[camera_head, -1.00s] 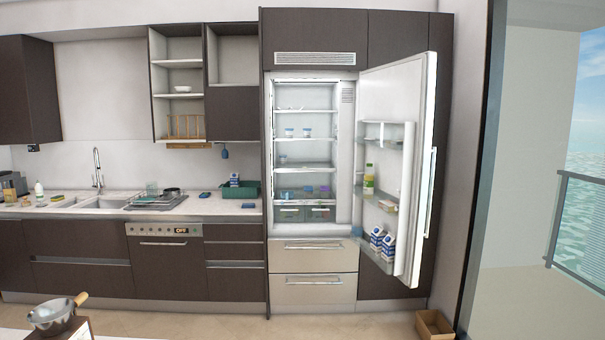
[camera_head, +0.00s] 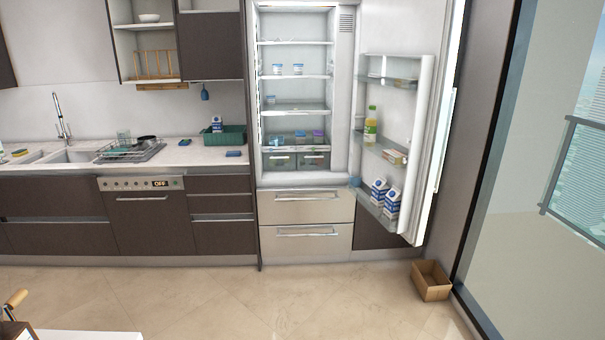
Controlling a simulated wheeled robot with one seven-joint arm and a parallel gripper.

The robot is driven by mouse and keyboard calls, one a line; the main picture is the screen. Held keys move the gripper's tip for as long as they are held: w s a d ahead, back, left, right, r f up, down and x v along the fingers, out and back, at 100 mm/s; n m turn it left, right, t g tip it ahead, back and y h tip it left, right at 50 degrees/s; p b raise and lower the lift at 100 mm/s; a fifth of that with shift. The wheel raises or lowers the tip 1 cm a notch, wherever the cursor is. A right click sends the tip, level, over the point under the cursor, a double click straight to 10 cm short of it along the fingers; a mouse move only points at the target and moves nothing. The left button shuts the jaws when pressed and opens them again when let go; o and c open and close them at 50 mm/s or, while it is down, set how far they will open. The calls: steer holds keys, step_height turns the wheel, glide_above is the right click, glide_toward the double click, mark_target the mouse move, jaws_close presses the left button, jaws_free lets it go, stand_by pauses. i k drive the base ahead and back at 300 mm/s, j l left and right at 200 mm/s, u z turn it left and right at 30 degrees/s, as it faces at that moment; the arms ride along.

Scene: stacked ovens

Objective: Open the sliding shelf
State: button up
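An upright fridge (camera_head: 342,90) stands open against the back wall. Its door (camera_head: 405,30) is swung out to the right. Several shelves cross the inside, among them an upper shelf (camera_head: 296,42), a middle shelf (camera_head: 296,75) and a lower shelf (camera_head: 293,107). Small containers (camera_head: 298,69) stand on the middle shelf. Below are a shelf with more containers (camera_head: 300,137) and two clear drawers (camera_head: 297,160). Which shelf slides cannot be told. My gripper is not in view.
The door's racks hold a bottle (camera_head: 370,126) and cartons (camera_head: 385,196). Two closed freezer drawers (camera_head: 306,208) sit below. A cardboard box (camera_head: 431,281) lies on the floor at right. The floor (camera_head: 215,300) before the fridge is clear. A white surface (camera_head: 85,335) shows at lower left.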

mark_target(282, 112)
steer(key=i+u, duration=0.4)
steer(key=i, duration=1.85)
steer(key=i+l+u, duration=0.15)
steer(key=i+u, duration=0.35)
steer(key=i+l+u, duration=0.5)
steer(key=i, duration=0.2)
steer(key=i+l+u, duration=0.95)
steer(key=l, duration=0.4)
steer(key=k+j, duration=0.05)
steer(key=k, duration=0.05)
